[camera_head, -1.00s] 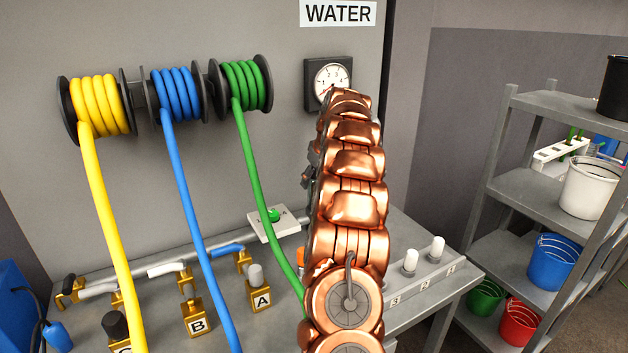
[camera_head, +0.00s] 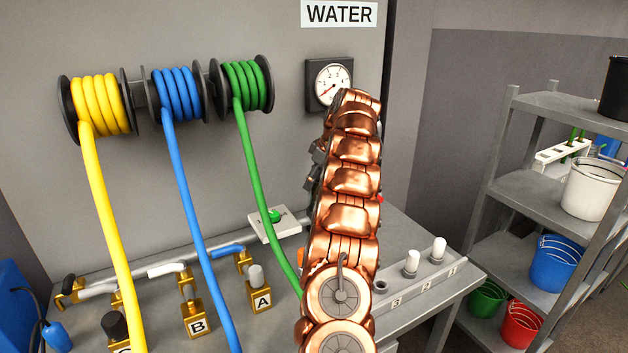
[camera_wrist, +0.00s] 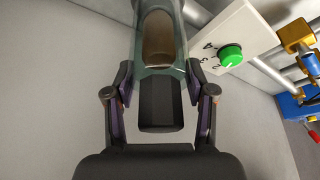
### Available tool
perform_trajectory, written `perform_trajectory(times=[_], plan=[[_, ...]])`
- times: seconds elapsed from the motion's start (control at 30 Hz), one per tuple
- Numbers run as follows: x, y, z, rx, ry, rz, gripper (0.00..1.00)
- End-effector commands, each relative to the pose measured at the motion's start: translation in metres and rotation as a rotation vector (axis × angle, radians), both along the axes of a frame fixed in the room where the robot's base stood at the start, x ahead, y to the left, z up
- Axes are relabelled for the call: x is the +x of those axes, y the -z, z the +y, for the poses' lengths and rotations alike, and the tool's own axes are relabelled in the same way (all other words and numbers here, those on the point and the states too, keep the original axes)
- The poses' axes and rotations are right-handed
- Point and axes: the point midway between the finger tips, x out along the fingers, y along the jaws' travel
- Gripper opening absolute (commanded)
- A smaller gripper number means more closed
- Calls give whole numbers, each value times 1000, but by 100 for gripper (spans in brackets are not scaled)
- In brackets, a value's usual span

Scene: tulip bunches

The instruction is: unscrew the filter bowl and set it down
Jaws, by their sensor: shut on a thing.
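The filter bowl (camera_wrist: 178,58) is a clear, greenish cylinder with a brown core inside, seen in the wrist view at the top middle. My gripper (camera_wrist: 160,72) has one finger on each side of the bowl's near end and is shut on it. A dark block shows between the fingers. The bowl's far end is cut off by the picture edge, so I cannot tell whether it is still attached. In the head view my copper arm hides the bowl and most of my gripper.
A white plate with a green knob (camera_wrist: 231,55) is right of the bowl, with pipes and a brass valve beyond. The bench (camera_head: 405,308) has a rack with white-capped pieces (camera_head: 411,262) at the right. Yellow, blue and green hoses hang at the left. A shelf (camera_head: 520,184) stands right.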

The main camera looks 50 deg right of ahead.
Motion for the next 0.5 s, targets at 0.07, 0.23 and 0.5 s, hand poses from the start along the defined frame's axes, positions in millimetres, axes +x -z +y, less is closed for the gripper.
perform_trajectory(times=[0.07, 0.23, 0.5], plan=[[0, -1, 0, 0, -15, -1, 21], [0, -4, 0, -4, -110, -3, 21], [-1, -5, 1, -3, -231, -2, 21]])
